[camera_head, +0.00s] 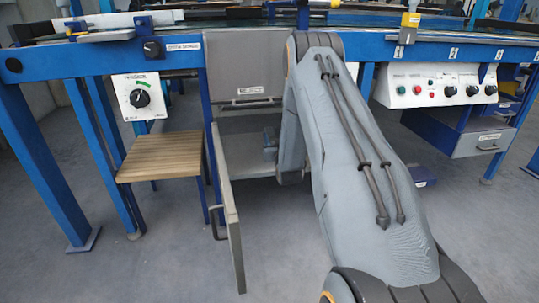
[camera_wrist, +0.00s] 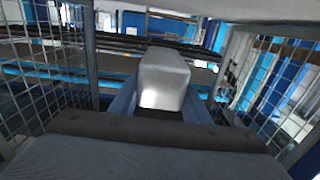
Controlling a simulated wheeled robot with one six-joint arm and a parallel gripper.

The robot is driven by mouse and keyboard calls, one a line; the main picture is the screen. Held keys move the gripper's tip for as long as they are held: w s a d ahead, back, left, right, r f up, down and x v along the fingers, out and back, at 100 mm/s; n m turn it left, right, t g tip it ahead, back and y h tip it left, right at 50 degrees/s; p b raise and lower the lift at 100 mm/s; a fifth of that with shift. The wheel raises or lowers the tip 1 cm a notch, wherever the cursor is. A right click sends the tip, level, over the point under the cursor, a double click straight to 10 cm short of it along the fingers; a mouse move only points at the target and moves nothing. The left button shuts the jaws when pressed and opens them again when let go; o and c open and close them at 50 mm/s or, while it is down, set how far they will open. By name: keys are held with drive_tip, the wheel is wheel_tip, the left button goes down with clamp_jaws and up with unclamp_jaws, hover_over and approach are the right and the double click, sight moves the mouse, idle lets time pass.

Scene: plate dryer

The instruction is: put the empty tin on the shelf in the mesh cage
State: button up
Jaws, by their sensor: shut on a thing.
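In the wrist view, a silver-grey metal tin (camera_wrist: 163,78) with rounded edges stands out in front of my gripper (camera_wrist: 160,108). My gripper is shut on it, with blue-grey parts showing at both sides of its lower end. Wire mesh walls of the mesh cage (camera_wrist: 283,85) show at left and right, with the tin between them. A dark bar crosses the view below the tin. In the head view my arm reaches into the open cabinet under the blue frame, and it hides the tin. I cannot make out a shelf surface under the tin.
In the head view, an open grey door (camera_head: 229,215) hangs forward left of my arm. A wooden-topped stool (camera_head: 160,157) stands left of it. A control box (camera_head: 437,86) and a grey drawer unit (camera_head: 480,139) are at right. The floor in front is clear.

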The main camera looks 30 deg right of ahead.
wheel_tip(320, 180, down, 9)
drive_tip(key=b, duration=0.4)
drive_tip(key=shift+r, duration=0.25)
drive_tip(key=o, duration=1.1)
drive_tip(key=shift+o, duration=0.2)
drive_tip(key=shift+s, duration=0.25)
drive_tip(key=p+v, duration=0.5)
drive_tip(key=v, duration=0.6)
drive_tip(key=shift+s, duration=0.35)
